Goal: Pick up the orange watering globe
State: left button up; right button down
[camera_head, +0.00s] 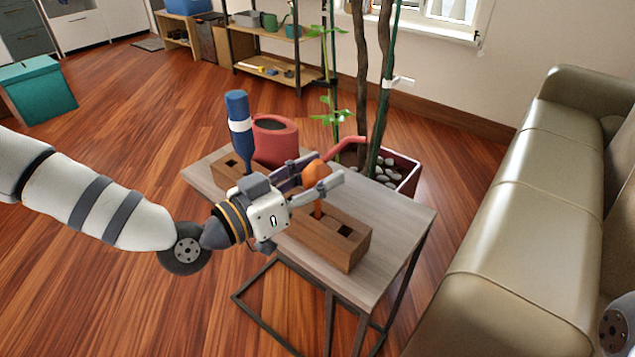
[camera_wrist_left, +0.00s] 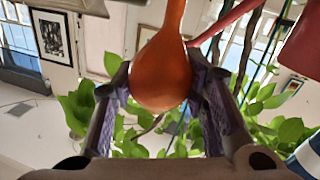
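The orange watering globe (camera_head: 317,174) stands with its thin stem down in a wooden block (camera_head: 345,247) on the small table (camera_head: 392,218). My left gripper (camera_head: 318,178) is at the globe's round bulb, with one finger on each side of it. In the left wrist view, the globe (camera_wrist_left: 162,75) fills most of the space between the two fingers, stem pointing up in that picture. The fingers look spread, with little room beside the bulb; contact is hard to judge. My right gripper is not seen.
A red watering can (camera_head: 275,140) and a blue bottle with a white band (camera_head: 239,130) stand on the table behind my gripper. A potted plant (camera_head: 398,170) is behind the table. A sofa (camera_head: 545,190) is at right. Open floor lies at left.

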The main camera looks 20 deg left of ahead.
pick_arm(q)
jog(key=c, duration=0.4)
jog(key=shift+r, duration=0.1)
